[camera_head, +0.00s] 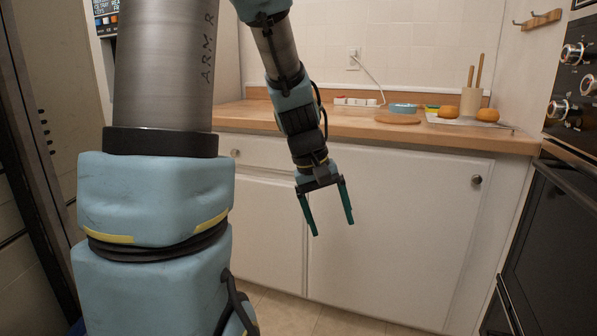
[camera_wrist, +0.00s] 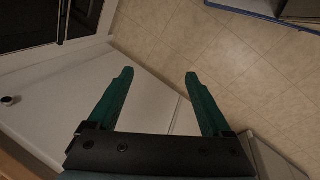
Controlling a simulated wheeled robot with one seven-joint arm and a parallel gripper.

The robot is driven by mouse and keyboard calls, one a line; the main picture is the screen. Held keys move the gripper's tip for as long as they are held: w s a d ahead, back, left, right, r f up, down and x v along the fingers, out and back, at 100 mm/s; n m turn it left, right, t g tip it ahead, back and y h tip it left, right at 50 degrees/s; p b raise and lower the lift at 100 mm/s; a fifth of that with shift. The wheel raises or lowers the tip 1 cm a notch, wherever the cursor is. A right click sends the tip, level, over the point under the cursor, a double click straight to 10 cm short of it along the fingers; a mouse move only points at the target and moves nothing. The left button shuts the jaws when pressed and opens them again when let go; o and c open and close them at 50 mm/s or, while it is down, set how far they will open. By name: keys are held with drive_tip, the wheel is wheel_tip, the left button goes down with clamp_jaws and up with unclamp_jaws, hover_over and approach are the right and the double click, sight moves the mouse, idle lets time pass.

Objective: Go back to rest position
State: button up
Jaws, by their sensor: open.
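My gripper (camera_head: 332,228) hangs from my arm in front of the white cabinet doors, below the level of the countertop, with its fingers pointing down. Its two green fingers are spread apart with nothing between them. In the wrist view my gripper (camera_wrist: 158,75) is also open and empty, with a cabinet door and the tiled floor behind it.
The wooden countertop (camera_head: 350,126) holds a round board (camera_head: 398,119), a power strip (camera_head: 356,101), a utensil holder (camera_head: 471,102) and orange fruits (camera_head: 448,112). White cabinets (camera_head: 400,220) stand below. A black wall oven (camera_head: 555,240) is at right. Tiled floor (camera_wrist: 215,50) is clear below the gripper.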

drive_tip(key=s+a+f+m+t+y, duration=0.1)
drive_tip(key=s+a+f+y, duration=0.15)
drive_tip(key=a, duration=0.45)
drive_tip(key=s+a+f+m+y, duration=0.1)
drive_tip(key=s+a, duration=0.2)
drive_tip(key=a, duration=0.4)
wheel_tip(320, 180, up, 18)
drive_tip(key=p, duration=1.8)
drive_tip(key=shift+w+d, duration=0.25)
drive_tip(key=shift+d, duration=0.1)
